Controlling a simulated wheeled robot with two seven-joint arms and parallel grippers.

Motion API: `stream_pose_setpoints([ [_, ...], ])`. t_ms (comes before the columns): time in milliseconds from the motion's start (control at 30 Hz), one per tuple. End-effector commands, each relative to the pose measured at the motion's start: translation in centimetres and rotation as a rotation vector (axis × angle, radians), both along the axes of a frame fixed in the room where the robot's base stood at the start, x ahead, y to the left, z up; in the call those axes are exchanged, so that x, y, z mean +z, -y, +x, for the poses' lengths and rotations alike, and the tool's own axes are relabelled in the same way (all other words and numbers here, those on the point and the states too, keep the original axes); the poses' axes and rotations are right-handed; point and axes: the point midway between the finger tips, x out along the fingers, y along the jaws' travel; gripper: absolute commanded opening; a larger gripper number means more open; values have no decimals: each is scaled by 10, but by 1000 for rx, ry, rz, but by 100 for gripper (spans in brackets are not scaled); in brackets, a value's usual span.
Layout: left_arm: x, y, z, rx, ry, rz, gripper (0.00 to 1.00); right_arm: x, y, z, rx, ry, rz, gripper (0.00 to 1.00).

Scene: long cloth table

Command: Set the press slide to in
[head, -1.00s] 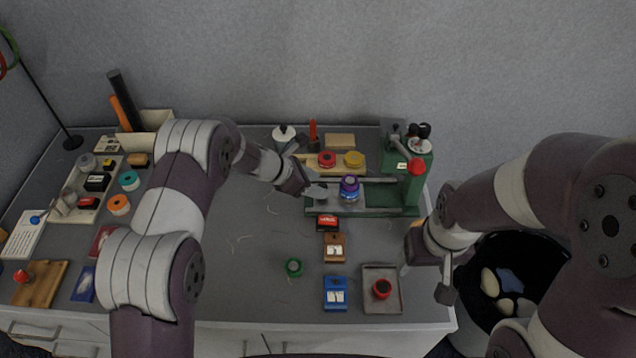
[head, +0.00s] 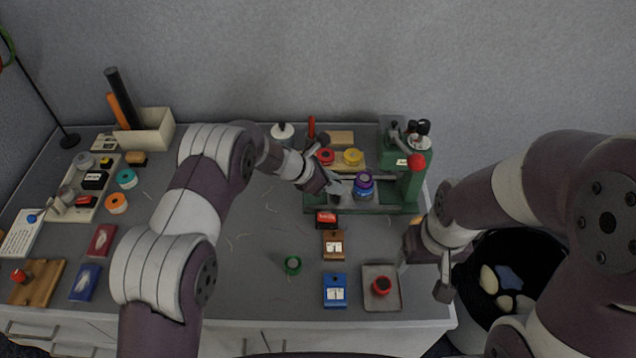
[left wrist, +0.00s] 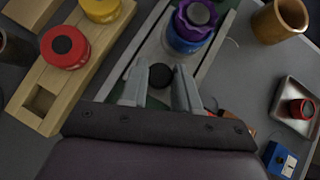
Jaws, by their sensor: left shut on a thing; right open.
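The green press (head: 412,180) stands at the back right of the table, with a red-tipped lever. Its grey slide (head: 347,202) runs along the base at the left and carries a blue piece with a purple knobbed top (head: 363,185); this piece also shows in the left wrist view (left wrist: 195,22). My left gripper (head: 340,187) is at the slide's left end, shut on a dark round knob (left wrist: 160,75) between its fingers in the left wrist view. My right gripper (head: 425,280) is open and empty, beside the table's right edge.
A wooden rack (head: 340,167) with red and yellow round pieces lies behind the slide. A red stamp (head: 326,219) is just in front of it. A grey tray (head: 381,304) with a red-topped piece lies near the front edge.

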Motion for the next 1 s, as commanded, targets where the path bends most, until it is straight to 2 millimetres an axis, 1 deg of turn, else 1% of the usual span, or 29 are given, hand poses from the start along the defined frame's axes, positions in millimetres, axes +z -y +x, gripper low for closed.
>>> stream_pose_setpoints([
  [33, -2, 13, -1, -6, 2, 0, 0, -4, 0, 0, 0, 0, 0, 72],
  [100, -1, 28, 0, -5, 2, 0, 0, -6, 0, 0, 0, 0, 0, 72],
  [233, -1, 47, -1, -2, 1, 0, 0, -7, 0, 0, 0, 0, 0, 72],
  [333, 0, 53, -1, -1, 0, -1, 0, -7, 0, 0, 0, 0, 0, 72],
  [600, 1, 54, -1, -2, 0, -2, 0, -7, 0, 0, 0, 0, 0, 72],
  [633, 1, 54, -1, -2, 0, -2, 41, -7, 0, 0, 0, 0, 0, 72],
  [667, 0, 53, -1, -2, 0, -2, 51, -7, 0, 0, 0, 0, 0, 72],
  [700, 1, 53, -1, -2, 0, -2, 54, -7, 0, 0, 0, 0, 0, 72],
  [1000, 2, 51, -1, 0, 0, -1, 54, -7, 0, 0, 0, 0, 0, 72],
])
